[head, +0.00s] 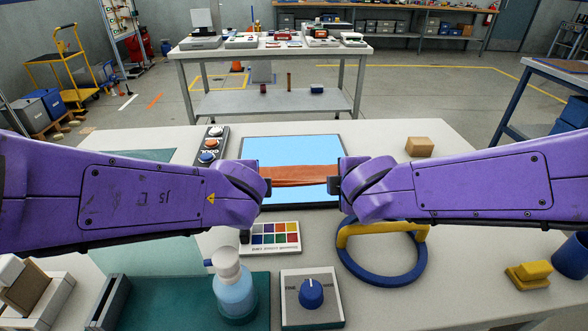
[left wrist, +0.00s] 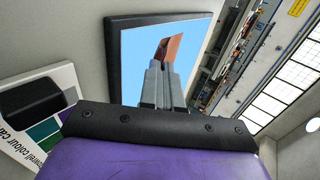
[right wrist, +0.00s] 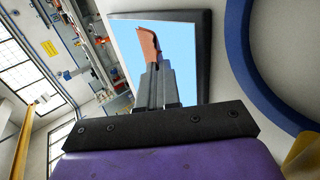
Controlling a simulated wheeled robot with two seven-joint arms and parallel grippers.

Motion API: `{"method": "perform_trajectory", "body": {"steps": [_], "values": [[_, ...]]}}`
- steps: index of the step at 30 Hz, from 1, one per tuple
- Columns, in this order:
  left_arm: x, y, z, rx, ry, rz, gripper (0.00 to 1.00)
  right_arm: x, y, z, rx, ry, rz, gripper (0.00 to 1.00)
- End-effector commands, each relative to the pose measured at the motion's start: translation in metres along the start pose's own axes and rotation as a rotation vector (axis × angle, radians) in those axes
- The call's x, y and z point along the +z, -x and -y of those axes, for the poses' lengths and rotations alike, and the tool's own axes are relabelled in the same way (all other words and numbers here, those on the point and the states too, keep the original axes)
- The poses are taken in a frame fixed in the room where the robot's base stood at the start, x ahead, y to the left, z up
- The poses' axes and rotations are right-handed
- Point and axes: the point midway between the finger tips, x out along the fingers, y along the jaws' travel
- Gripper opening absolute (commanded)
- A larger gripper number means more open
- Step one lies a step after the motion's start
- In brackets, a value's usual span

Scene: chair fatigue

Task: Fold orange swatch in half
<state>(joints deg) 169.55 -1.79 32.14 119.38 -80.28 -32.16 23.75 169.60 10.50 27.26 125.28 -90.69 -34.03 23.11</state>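The orange swatch (head: 300,175) is stretched between my two grippers above a light blue panel with a dark frame (head: 290,148). Its upper edge looks nearly level and its lower edge hangs in slight folds. My left gripper (head: 266,187) is shut on the swatch's left end. My right gripper (head: 335,187) is shut on its right end. The swatch also shows beyond the closed fingers in the left wrist view (left wrist: 170,46) and in the right wrist view (right wrist: 149,43). The swatch's gripped ends are partly hidden by the fingers.
A colour card (head: 270,238), a pump bottle (head: 233,288), a blue dial box (head: 311,293) and a blue ring with a yellow handle (head: 382,262) stand in front. A button box (head: 211,145) is at back left. A tan block (head: 419,147) and a yellow block (head: 529,275) are right.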

Motion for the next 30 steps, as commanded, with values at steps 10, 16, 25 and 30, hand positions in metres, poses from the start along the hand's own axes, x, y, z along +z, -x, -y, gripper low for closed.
{"method": "perform_trajectory", "body": {"steps": [10,16,25,30], "values": [[0.001,-0.001,-0.002,-0.024,0.001,0.000,0.00,-0.001,-0.001,0.001,0.023,0.000,-0.003,0.00],[0.001,-0.001,-0.002,-0.023,0.002,0.000,0.47,-0.001,-0.001,0.001,0.023,0.000,-0.003,0.47],[0.000,-0.001,-0.002,-0.023,0.001,-0.001,0.47,-0.001,-0.001,0.001,0.023,0.000,-0.002,0.47],[0.000,0.016,0.009,-0.023,0.009,-0.007,0.47,-0.001,0.016,-0.009,0.024,-0.008,-0.009,0.47]]}}
